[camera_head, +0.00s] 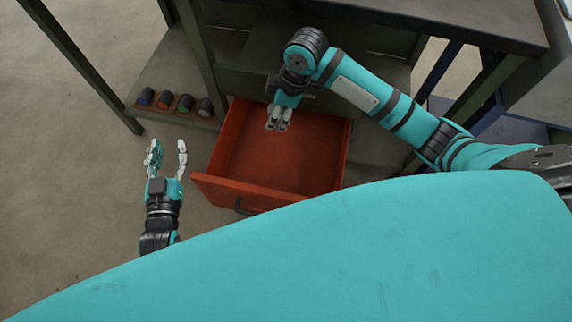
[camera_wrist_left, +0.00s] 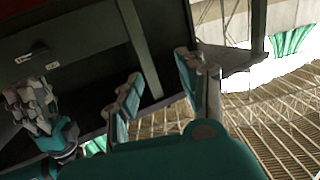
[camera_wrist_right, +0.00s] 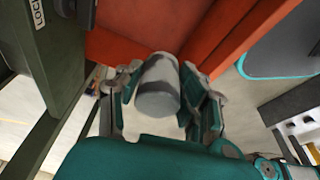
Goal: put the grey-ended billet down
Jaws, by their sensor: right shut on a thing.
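In the head view my right gripper (camera_head: 277,124) points down over the back part of the open red drawer (camera_head: 265,192). The billet is mostly hidden there, and I cannot tell whether it touches the drawer floor. My left gripper (camera_head: 168,158) is empty, its fingers spread, left of the drawer. Its fingers also show apart in the left wrist view (camera_wrist_left: 158,95).
A dark bench top (camera_head: 440,18) overhangs behind the drawer. A green frame leg (camera_head: 85,70) stands at the left. The visible drawer floor is clear.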

